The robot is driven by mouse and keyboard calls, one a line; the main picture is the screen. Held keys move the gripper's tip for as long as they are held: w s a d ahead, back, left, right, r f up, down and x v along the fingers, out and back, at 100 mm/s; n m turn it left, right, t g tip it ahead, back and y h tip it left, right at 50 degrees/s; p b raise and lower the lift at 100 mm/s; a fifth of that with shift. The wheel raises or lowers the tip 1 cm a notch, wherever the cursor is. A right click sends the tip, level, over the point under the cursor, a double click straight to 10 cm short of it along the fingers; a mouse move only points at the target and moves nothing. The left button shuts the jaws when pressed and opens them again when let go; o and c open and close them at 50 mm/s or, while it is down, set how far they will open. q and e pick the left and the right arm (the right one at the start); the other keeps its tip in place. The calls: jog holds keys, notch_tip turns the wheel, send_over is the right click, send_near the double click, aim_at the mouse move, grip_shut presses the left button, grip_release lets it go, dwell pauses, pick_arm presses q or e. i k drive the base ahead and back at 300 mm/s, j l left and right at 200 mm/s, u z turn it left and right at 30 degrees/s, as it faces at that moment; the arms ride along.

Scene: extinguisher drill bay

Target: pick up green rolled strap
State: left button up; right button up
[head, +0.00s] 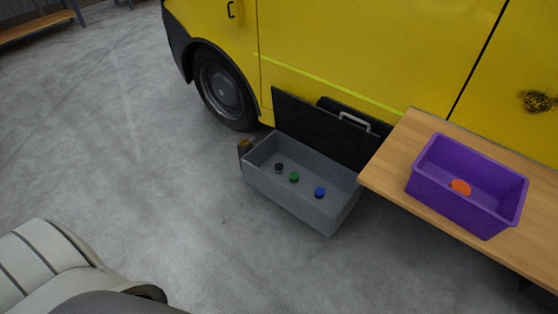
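The green rolled strap (294,177) is a small round item lying on the floor of an open grey box (290,206). A dark round item (279,168) lies to its left and a blue round item (320,193) to its right, both apart from it. The box stands low beside the yellow vehicle. Neither of my grippers shows in the head view.
A wooden bench (393,163) at the right bears a purple bin (464,215) with an orange round item (460,187) inside. The yellow vehicle (370,50) and a black panel (318,128) stand behind the box. Open concrete floor (150,170) lies left of it.

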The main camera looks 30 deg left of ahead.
aim_at(294, 177)
jog(key=u, duration=0.7)
jog(key=i+j+z, duration=0.1)
jog(key=j+z, duration=0.15)
jog(key=z, duration=0.25)
jog(key=i+j+z, duration=0.1)
jog(key=j+z, duration=0.15)
jog(key=z, duration=0.2)
jog(key=j+z, duration=0.3)
jog(key=z, duration=0.2)
